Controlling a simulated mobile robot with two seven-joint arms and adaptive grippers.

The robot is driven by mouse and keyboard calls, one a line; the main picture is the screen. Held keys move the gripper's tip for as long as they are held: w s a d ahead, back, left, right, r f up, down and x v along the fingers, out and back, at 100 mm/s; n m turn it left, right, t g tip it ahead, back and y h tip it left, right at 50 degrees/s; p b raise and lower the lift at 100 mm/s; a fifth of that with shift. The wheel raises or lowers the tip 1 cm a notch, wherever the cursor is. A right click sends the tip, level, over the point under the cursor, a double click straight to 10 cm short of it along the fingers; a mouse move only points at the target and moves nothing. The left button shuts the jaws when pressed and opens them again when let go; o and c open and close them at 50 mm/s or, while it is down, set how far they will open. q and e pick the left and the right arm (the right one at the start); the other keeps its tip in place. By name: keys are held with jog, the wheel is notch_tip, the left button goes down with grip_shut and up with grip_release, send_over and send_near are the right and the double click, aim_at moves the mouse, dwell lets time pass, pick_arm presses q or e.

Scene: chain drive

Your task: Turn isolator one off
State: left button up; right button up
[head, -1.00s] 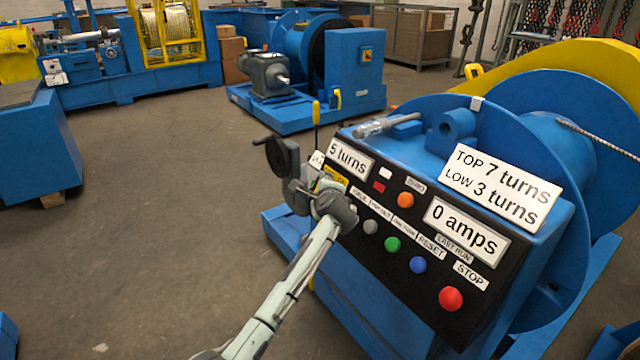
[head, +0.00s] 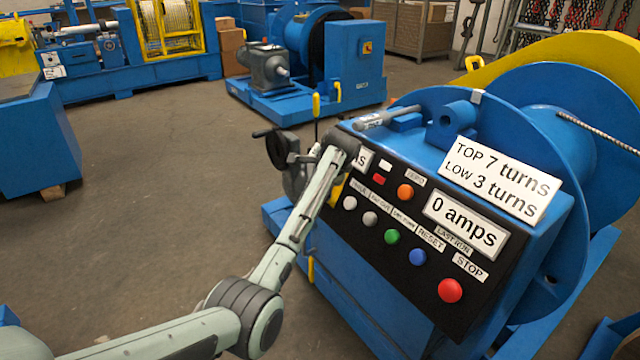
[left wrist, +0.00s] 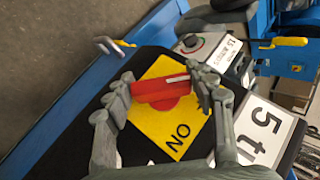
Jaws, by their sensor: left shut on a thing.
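The isolator's red handle (left wrist: 160,92) sits on a yellow plate (left wrist: 178,128) marked "ON", at the end of the black panel in the left wrist view. My left gripper (left wrist: 163,86) is shut on the red handle, one finger at each end of it. In the head view my left arm reaches in from the lower left to the far left end of the control panel (head: 375,240). My arm covers most of the isolator there; only a bit of yellow shows beside it. My right gripper is not in view.
A "5 turns" display (left wrist: 265,125) is beside the isolator. A dial box (left wrist: 196,46) stands beyond it. Several push buttons, with a red stop button (head: 450,290), line the panel. A second blue winch machine (head: 352,68) stands behind. Open floor lies to the left.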

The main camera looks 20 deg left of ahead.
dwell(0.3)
pick_arm(q)
jog(key=o, duration=1.2)
jog(key=shift+r, duration=0.1)
jog(key=v, duration=1.1)
jog(key=shift+s+d+r, duration=0.15)
jog(key=shift+s+r, duration=0.05)
jog(key=shift+r, duration=0.15)
jog(key=shift+f, duration=0.1)
jog(key=x, duration=1.2)
